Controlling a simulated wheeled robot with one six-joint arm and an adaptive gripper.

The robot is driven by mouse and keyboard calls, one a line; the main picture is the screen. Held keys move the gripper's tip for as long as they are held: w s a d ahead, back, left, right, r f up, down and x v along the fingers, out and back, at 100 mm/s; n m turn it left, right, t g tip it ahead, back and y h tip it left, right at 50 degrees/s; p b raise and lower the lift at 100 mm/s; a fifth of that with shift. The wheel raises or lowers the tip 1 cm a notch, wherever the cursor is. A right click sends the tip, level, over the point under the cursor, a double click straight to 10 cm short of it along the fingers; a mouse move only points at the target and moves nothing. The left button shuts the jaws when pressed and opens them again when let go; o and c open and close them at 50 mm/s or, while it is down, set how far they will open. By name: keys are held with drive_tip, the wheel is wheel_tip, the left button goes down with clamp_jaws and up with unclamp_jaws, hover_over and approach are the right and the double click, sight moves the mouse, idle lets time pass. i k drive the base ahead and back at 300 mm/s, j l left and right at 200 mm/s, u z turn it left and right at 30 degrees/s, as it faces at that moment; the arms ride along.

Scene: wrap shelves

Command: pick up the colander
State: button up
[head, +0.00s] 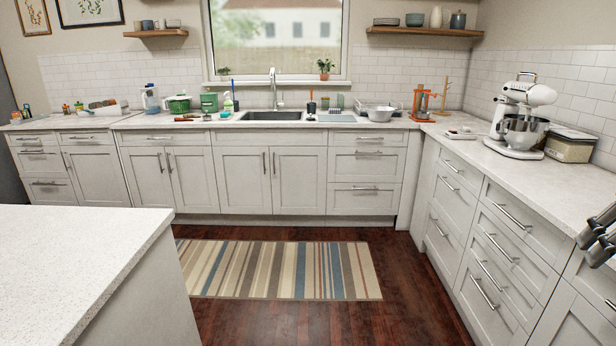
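A pale grey-white bowl shape (380,114), likely the colander, stands on the back counter (442,128) right of the sink. It is small in the head view, and I cannot make out holes in it. A wire dish rack (361,109) is just behind and beside it. A green vessel (179,104) stands left of the sink; its details are too small to tell.
A sink (270,116), an orange-red device (421,103) and a stand mixer (521,115) are along the counters. A white island (70,250) fills the lower left. Dark handle-like shapes (600,238) show at the right edge. The floor with a striped rug (277,270) is clear.

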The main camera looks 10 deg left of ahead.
sight(376, 114)
drive_tip(key=i+u, duration=0.45)
drive_tip(key=i, duration=1.7)
drive_tip(key=i+u, duration=0.25)
drive_tip(key=i, duration=0.35)
drive_tip(key=i+u, duration=0.25)
drive_tip(key=i, duration=0.35)
drive_tip(key=i+l+u, duration=0.3)
drive_tip(key=i, duration=0.25)
drive_tip(key=i+u, duration=0.25)
drive_tip(key=i+l+u, duration=0.1)
drive_tip(key=i+u, duration=0.2)
drive_tip(key=i+z, duration=0.1)
drive_tip(key=z, duration=2.5)
drive_tip(key=i+j+z, duration=0.1)
drive_tip(key=i, duration=0.7)
